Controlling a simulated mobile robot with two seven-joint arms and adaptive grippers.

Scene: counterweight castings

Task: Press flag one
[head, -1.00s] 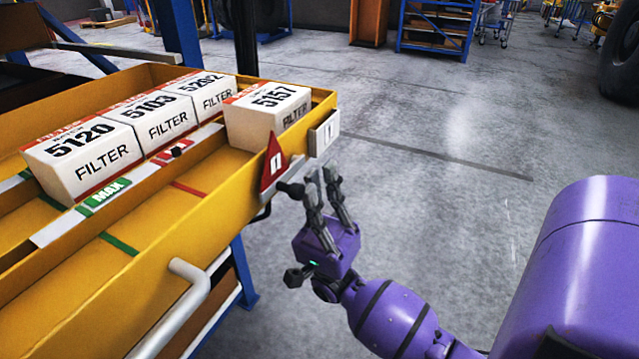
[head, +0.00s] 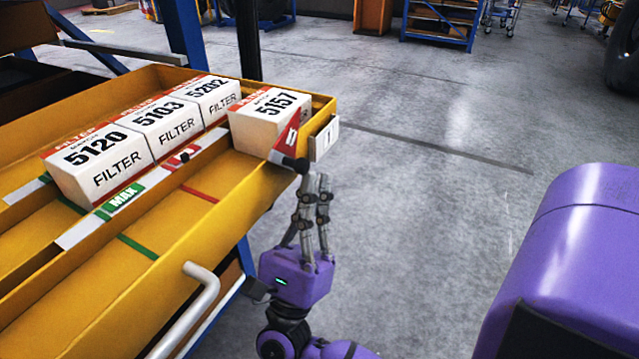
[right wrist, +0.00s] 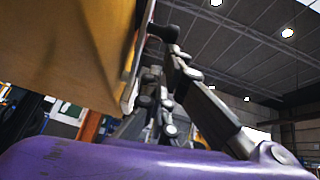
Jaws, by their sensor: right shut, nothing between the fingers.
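The red flag (head: 286,143) with a white mark is on the near right corner of the yellow tray (head: 205,220). It leans over to the right, its tip up against the box marked 5157. A dark knob (head: 297,164) sits at its lower right. A white plate marked 1 (head: 325,138) is fixed just right of it. My right gripper (head: 316,182) points up, shut and empty, with its fingertips just below and right of the knob. A dark knob also shows near the fingertips in the right wrist view (right wrist: 163,32). I cannot tell whether they touch. My left gripper is out of view.
White filter boxes (head: 100,165) stand in the tray's back lane, and the box 5157 (head: 265,118) at its right end. A grey handle (head: 195,310) sticks out from the tray's front.

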